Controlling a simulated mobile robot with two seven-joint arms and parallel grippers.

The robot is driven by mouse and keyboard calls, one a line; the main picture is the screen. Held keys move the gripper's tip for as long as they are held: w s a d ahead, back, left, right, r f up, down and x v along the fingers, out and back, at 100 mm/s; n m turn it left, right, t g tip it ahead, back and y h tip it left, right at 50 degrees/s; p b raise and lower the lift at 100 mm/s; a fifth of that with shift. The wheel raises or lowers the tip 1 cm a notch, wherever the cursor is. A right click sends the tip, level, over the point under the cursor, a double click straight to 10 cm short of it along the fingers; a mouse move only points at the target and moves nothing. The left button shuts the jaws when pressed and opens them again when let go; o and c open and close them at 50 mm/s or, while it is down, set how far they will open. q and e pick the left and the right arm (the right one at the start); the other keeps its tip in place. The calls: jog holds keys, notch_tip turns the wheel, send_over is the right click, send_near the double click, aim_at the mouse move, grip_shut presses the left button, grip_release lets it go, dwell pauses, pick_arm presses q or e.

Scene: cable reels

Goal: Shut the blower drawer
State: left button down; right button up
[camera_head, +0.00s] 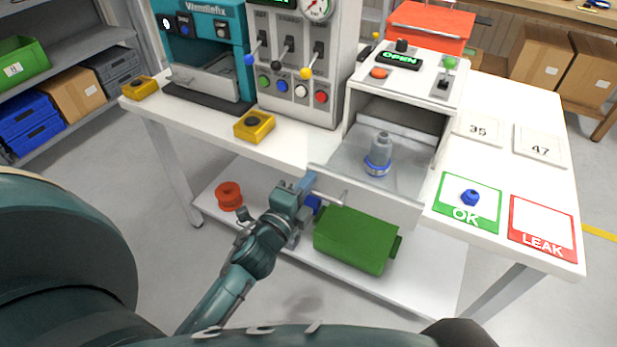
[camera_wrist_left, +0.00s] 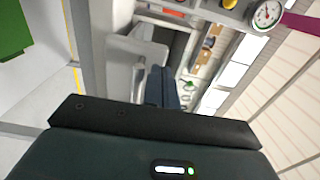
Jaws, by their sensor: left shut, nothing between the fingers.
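The blower drawer (camera_head: 400,208) is pulled out of the white blower box (camera_head: 452,88), whose display reads OPEN. A grey fitting with a blue ring (camera_head: 379,155) stands upright in it. The drawer's bar handle (camera_head: 330,197) is on its front, towards the left. My left gripper (camera_head: 307,182) is shut and empty, at the left end of the drawer front, close to the handle. I cannot tell whether it touches. In the left wrist view the closed fingers (camera_wrist_left: 163,88) point toward the pale drawer (camera_wrist_left: 136,57). My right gripper is not in view.
A panel with levers and buttons (camera_head: 290,98) stands left of the box. A yellow block (camera_head: 254,126) sits near the table's front edge. A green OK mat (camera_head: 450,208) and a red LEAK mat (camera_head: 540,240) lie right. A green case (camera_head: 355,238) is on the lower shelf.

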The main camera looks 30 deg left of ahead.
pick_arm(q)
jog(key=shift+w, duration=0.4)
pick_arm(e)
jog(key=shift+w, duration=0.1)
pick_arm(q)
jog(key=w+b, duration=0.1)
jog(key=w, duration=0.4)
jog(key=w+b, duration=0.1)
jog(key=w, duration=0.4)
jog(key=w+b, duration=0.1)
jog(key=w, duration=0.4)
jog(key=shift+d, duration=0.3)
jog(key=w, duration=0.3)
jog(key=shift+w+b, duration=0.35)
jog(key=shift+b, duration=0.05)
jog(key=shift+w, duration=0.35)
jog(key=shift+w+r, duration=0.15)
jog(key=shift+r, duration=0.2)
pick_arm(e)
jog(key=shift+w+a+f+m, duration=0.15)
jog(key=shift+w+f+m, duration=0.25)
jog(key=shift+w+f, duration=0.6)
pick_arm(q)
jog(key=shift+f, duration=0.1)
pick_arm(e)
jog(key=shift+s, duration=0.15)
